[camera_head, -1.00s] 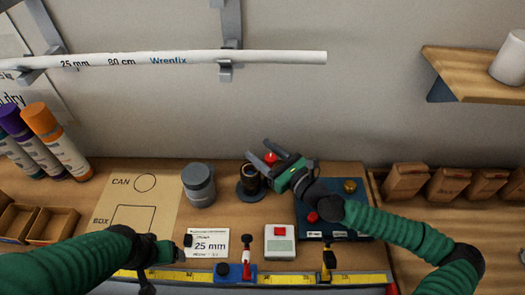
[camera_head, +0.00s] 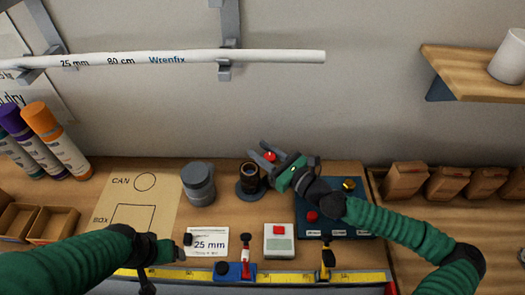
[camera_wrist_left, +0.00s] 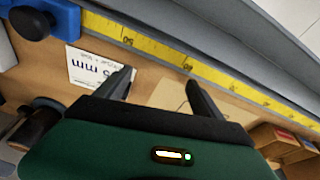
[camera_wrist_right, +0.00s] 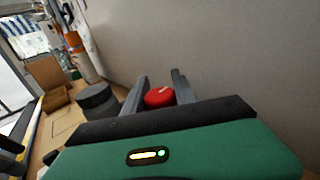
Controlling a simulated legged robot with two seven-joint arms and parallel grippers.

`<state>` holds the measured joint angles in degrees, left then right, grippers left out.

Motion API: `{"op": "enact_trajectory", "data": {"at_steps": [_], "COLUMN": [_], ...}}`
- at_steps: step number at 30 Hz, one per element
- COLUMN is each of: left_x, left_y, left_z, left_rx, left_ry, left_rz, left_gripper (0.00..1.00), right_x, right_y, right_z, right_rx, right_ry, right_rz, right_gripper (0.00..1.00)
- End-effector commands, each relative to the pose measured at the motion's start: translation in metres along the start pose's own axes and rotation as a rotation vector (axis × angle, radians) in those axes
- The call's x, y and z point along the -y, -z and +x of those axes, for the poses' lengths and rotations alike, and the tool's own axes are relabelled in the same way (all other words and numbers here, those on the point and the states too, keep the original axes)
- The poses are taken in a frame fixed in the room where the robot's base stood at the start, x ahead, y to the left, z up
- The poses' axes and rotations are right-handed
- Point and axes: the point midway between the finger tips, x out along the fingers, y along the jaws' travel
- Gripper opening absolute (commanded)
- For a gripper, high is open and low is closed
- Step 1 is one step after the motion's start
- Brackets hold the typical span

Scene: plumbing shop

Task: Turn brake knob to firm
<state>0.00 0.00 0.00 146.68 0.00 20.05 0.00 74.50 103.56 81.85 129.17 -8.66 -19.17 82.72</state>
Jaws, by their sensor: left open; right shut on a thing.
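My right gripper (camera_head: 262,151) reaches toward the wall at the back of the bench, with its fingers on either side of a round red knob (camera_head: 270,156). In the right wrist view the red knob (camera_wrist_right: 159,97) sits between the two grey fingers, and the gripper is shut on it. What the knob is mounted on is hidden. A blue panel (camera_head: 340,228) lies under my right forearm, bearing another red knob (camera_head: 312,216) and a brass knob (camera_head: 349,185). Its labels are too small to read. My left gripper (camera_head: 183,247) is open and empty beside the 25 mm card.
A white pipe (camera_head: 180,59) hangs above.

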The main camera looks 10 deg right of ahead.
Motion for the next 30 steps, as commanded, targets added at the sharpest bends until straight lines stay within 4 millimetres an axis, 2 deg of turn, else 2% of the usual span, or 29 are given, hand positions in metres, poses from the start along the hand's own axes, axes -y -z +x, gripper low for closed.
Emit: {"op": "enact_trajectory", "data": {"at_steps": [8, 21, 30], "left_x": [0.0, 0.0, 0.0], "left_y": [0.001, 0.005, 0.005], "left_z": [-0.006, -0.022, -0.02], "left_rx": [0.0, 0.0, 0.0], "left_ry": [0.0, 0.0, 0.0], "left_rz": [0.0, 0.0, 0.0], "left_gripper": [0.78, 0.78, 0.78], "right_x": [-0.001, -0.013, -0.019], "right_y": [-0.003, -0.004, -0.003], "right_z": [0.0, -0.003, -0.008], "right_rx": [0.002, -0.001, 0.001], "right_ry": [-0.161, -0.574, -0.83], "right_rz": [-0.005, -0.008, -0.008], "right_gripper": [0.0, 0.0, 0.0]}}
